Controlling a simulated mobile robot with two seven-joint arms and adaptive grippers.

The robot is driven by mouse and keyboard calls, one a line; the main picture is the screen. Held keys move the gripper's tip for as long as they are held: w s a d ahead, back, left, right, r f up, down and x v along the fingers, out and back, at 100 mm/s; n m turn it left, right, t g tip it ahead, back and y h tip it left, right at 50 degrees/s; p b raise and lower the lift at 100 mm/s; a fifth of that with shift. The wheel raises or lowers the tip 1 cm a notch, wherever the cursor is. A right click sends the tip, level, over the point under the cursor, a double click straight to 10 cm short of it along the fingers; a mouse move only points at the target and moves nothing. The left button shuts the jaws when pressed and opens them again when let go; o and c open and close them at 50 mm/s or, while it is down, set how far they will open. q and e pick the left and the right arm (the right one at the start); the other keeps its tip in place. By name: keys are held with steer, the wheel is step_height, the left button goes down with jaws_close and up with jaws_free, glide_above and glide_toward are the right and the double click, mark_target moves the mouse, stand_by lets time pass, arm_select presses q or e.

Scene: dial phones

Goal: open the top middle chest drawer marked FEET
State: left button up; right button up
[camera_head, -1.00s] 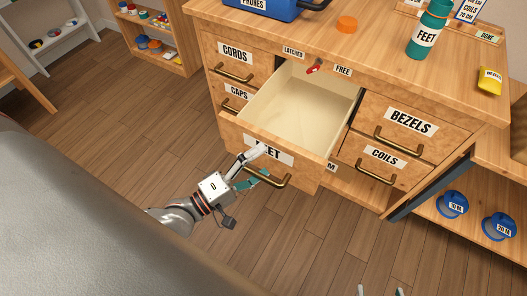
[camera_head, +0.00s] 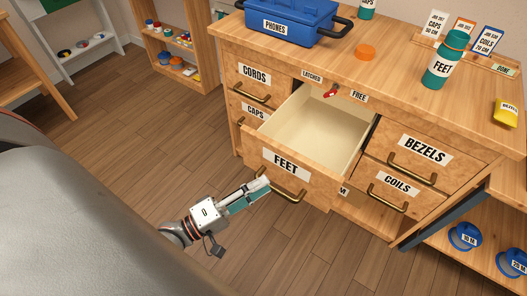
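The top middle drawer marked FEET (camera_head: 312,179) is pulled well out of the chest, and its pale inside (camera_head: 318,130) shows empty. Its brass handle (camera_head: 287,194) is on the front, below the FEET label. My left gripper (camera_head: 268,187) is in front of the drawer front, its fingertips close to the left end of the handle. Whether they touch the handle, and how wide the fingers are apart, is unclear. A small red latch (camera_head: 331,91) sits above the drawer between the LATCHED and FREE labels. My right gripper is out of view.
The chest top holds a blue PHONES box (camera_head: 285,22), an orange disc (camera_head: 365,52), a teal FEET bottle (camera_head: 446,60) and a yellow BEZELS item (camera_head: 506,112). CORDS, CAPS, BEZELS and COILS drawers are shut. Floor left of the chest is clear.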

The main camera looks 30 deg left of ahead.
arm_select(q)
steer(key=shift+s+a+f, duration=0.25)
steer(key=shift+s+f, duration=0.05)
steer(key=shift+s, duration=0.3)
steer(key=shift+s+a+f, duration=0.2)
steer(key=shift+s+f, duration=0.1)
steer(key=shift+s, duration=0.3)
steer(key=shift+s+a+f, duration=0.25)
steer(key=shift+s+f, duration=0.05)
steer(key=shift+s, duration=0.3)
